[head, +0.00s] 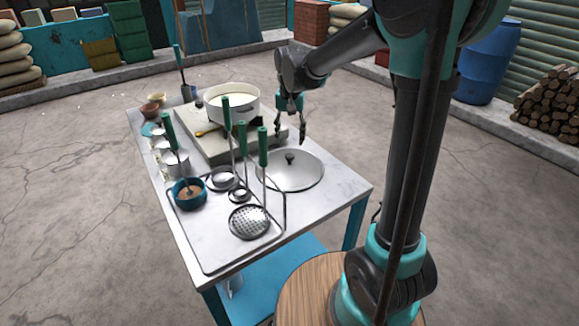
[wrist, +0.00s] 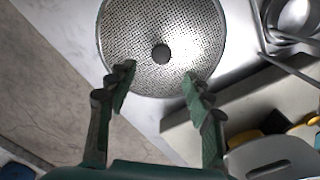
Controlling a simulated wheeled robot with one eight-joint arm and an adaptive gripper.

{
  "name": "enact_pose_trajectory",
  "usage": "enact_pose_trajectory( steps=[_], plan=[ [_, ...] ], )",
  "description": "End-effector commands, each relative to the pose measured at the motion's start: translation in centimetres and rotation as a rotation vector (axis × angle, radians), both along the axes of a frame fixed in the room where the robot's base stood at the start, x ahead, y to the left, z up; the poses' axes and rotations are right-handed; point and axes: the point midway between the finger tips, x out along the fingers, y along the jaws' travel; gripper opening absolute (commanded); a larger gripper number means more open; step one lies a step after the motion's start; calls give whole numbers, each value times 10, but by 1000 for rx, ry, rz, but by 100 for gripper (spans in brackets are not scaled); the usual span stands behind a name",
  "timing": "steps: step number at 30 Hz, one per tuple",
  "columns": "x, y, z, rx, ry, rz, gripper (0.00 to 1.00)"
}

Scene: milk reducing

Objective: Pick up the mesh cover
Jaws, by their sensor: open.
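The mesh cover (head: 297,172) is a round, shiny, perforated disc with a dark knob in its middle. It lies on the right part of the white table top (head: 338,184). In the wrist view the mesh cover (wrist: 142,28) fills the upper middle, with its knob (wrist: 160,54) showing just beyond the fingertips and between their lines. My gripper (head: 290,128) is open and empty above the table, behind and above the cover in the head view. In the wrist view both fingers of my gripper (wrist: 158,82) are apart and point toward the cover.
A white pot (head: 232,108) stands on a slab stove (head: 196,143) behind the cover. A wire rack with green-handled ladles and a skimmer (head: 249,222) is to the left. Small bowls and cups line the table's left edge. A wooden round stool (head: 305,292) stands in front.

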Motion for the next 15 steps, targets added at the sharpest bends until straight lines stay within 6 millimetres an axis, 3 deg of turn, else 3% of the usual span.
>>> enact_pose_trajectory(
  steps=[3,11,15],
  plan=[
    [0,0,-17,0,0,0,51],
    [-2,1,-34,0,0,1,51],
    [-6,2,-53,0,0,2,51]
  ],
)
